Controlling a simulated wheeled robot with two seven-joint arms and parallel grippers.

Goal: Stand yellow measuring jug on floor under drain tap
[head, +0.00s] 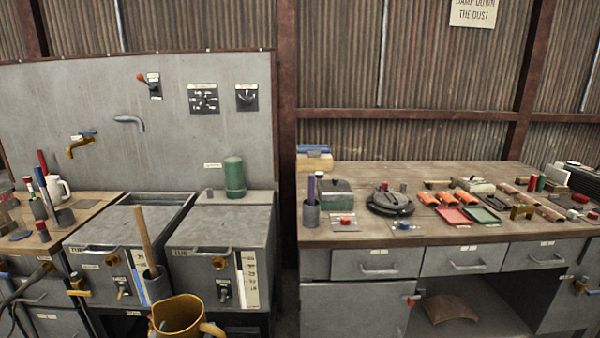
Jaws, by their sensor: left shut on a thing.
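The yellow measuring jug (181,313) is at the bottom edge of the head view, large and close, its open mouth facing up and its handle to the right. Its lower part is cut off. My left gripper (160,326) shows only as a small part at the jug's left side and is shut on the jug. Several taps are in view: one on the left tank front (121,289), one on the right tank front (224,293), and a yellow-handled one (76,286) further left. Which is the drain tap I cannot tell. My right gripper is out of view.
Two grey tanks (196,216) stand behind the jug. A grey holder with a wooden stick (144,238) is just behind it. A workbench (345,233) with tools and trays is on the right. Little floor shows, between the tanks and the bench.

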